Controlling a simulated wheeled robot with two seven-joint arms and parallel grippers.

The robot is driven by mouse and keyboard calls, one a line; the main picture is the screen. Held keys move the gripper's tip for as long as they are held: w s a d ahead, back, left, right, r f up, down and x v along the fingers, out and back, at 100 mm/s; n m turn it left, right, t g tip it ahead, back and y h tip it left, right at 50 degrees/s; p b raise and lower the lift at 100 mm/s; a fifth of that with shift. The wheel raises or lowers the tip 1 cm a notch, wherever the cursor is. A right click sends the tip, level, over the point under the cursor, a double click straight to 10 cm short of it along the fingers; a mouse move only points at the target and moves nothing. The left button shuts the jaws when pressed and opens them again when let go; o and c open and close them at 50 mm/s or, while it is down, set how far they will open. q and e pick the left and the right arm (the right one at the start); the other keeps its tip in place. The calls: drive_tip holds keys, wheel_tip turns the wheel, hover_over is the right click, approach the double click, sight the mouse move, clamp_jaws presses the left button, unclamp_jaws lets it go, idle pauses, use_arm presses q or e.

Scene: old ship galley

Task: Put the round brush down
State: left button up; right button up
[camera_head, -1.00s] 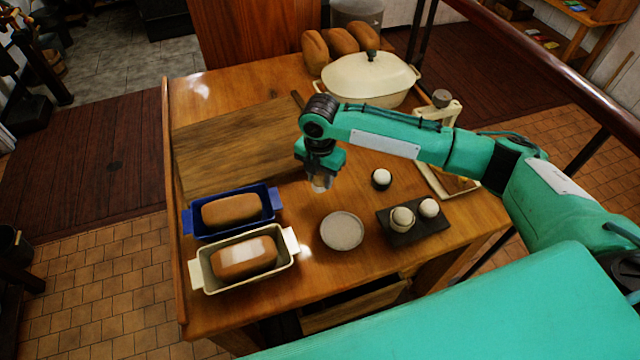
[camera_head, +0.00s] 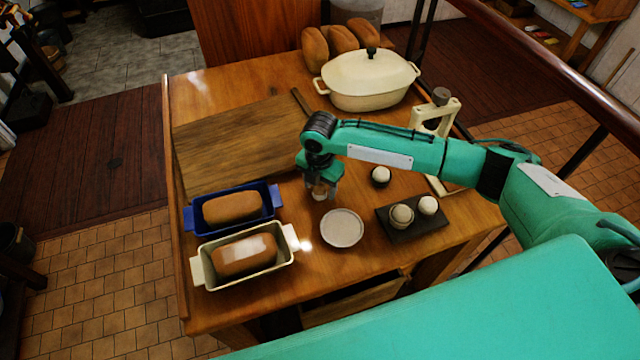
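My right gripper (camera_head: 322,190) points straight down over the table, just above and left of the round pale dish (camera_head: 342,228). A small pale and brownish thing, perhaps the round brush (camera_head: 320,195), shows between its fingertips. It is too small and too covered to tell whether the fingers are closed on it or whether it touches the table. My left gripper is not in view.
A blue loaf tin (camera_head: 271,205) and a cream loaf tin (camera_head: 204,277) stand left. A dark tray (camera_head: 418,231) with two round pieces and a small white-topped piece (camera_head: 381,176) are right. A cutting board (camera_head: 235,145) and cream casserole (camera_head: 368,85) lie beyond.

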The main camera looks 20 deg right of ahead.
wheel_tip(320, 180, up, 11)
drive_tip(key=b, duration=0.2)
drive_tip(key=shift+b, duration=0.35)
drive_tip(key=shift+r, duration=0.7)
